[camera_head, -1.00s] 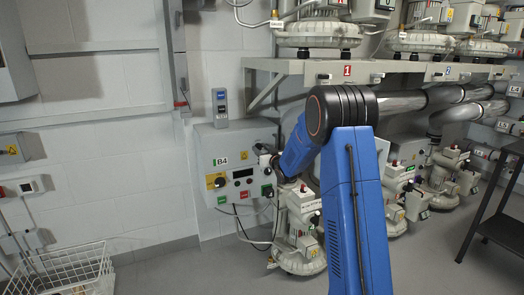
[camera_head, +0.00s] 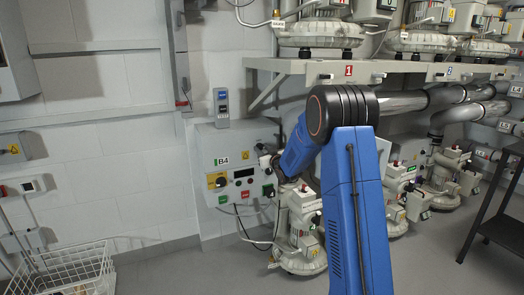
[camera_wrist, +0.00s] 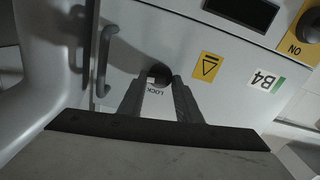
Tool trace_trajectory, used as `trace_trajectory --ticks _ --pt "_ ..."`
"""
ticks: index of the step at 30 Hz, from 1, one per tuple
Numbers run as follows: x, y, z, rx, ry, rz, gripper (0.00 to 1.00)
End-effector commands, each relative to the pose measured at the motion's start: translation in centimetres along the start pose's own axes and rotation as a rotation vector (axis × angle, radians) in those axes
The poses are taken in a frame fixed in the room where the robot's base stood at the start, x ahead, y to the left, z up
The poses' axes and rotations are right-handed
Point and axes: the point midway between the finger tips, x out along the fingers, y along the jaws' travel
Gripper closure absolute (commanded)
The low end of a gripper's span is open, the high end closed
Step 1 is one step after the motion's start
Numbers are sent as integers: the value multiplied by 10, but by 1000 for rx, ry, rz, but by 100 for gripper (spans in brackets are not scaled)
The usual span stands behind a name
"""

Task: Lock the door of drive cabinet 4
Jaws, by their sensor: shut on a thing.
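The drive cabinet (camera_head: 207,143) is a light grey wall box with a B4 label, left of my arm in the head view. In the wrist view its front (camera_wrist: 225,60) appears upside down, with the B4 label, a yellow warning sticker and a dark display. A round dark lock (camera_wrist: 159,74) marked LOCK sits on the door, which looks closed. A bar handle (camera_wrist: 104,62) is to its left. My gripper (camera_wrist: 157,88) is shut on the lock's small light-coloured key or knob, with a finger on each side. The fingers hide part of the lock. In the head view my arm mostly hides the gripper.
A yellow-backed rotary switch (camera_head: 217,181) is on the cabinet's left side. A pump unit (camera_head: 301,235) stands close below my arm. A shelf (camera_head: 400,68) with blowers runs above. A wire basket (camera_head: 65,272) is at lower left. The floor before the cabinet is clear.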

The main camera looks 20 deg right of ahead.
Motion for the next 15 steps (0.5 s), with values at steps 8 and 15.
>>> trace_trajectory --ticks 8,15 --pt "-1 7 -2 -236 0 13 91" --pt "0 7 -5 -466 3 15 91"
